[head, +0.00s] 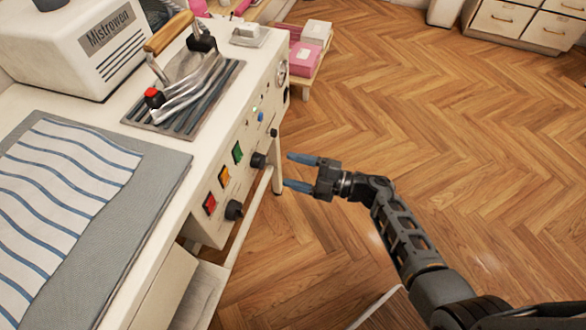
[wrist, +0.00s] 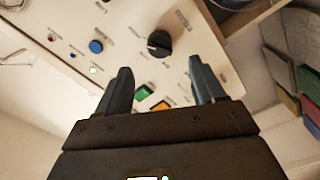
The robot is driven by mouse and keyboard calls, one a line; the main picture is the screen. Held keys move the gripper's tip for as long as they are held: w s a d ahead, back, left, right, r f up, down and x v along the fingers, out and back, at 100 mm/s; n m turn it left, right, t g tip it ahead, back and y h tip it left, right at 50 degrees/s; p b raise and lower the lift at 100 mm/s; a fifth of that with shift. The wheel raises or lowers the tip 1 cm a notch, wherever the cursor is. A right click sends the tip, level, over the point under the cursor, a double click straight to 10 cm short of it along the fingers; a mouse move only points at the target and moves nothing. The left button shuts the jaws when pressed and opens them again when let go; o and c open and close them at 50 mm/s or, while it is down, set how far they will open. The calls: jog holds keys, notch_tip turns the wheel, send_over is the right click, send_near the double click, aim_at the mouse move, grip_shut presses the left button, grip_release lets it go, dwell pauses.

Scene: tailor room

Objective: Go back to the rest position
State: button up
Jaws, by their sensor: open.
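My gripper (head: 300,173) is open and empty, its two blue-grey fingers apart. In the head view it is in front of the ironing station's control panel (head: 246,147), over the floor. In the wrist view the gripper (wrist: 163,85) faces the panel, with a black knob (wrist: 159,43) showing beyond and between the fingertips. A green button (wrist: 143,92) and an orange button (wrist: 160,106) show partly, low between the fingers. A blue button (wrist: 96,46) and a lit green light (wrist: 93,70) are to the left. I see no contact with the panel.
An iron (head: 187,85) stands on its rest on the station. A striped cloth (head: 62,190) lies on the grey ironing pad (head: 160,190). A white Mistrowen machine (head: 85,45) stands behind. Pink boxes (head: 305,57) sit at the back. The wooden floor (head: 440,110) at right is clear.

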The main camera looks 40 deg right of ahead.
jog(key=shift+s, duration=0.1)
jog(key=s+a+r+m+h, duration=0.1)
jog(key=s+r+m+h, duration=0.2)
jog(key=s+r+m, duration=0.3)
jog(key=s+a+r+m+h, duration=0.2)
jog(key=s+r+m+h, duration=0.2)
jog(key=s+r, duration=0.6)
jog(key=s+a+r+m+h, duration=0.1)
jog(key=s+r+m+h, duration=0.2)
jog(key=s, duration=1.5)
notch_tip(320, 180, up, 5)
jog(key=m, duration=0.6)
jog(key=shift+a+h, duration=0.25)
jog(key=shift+h, duration=0.05)
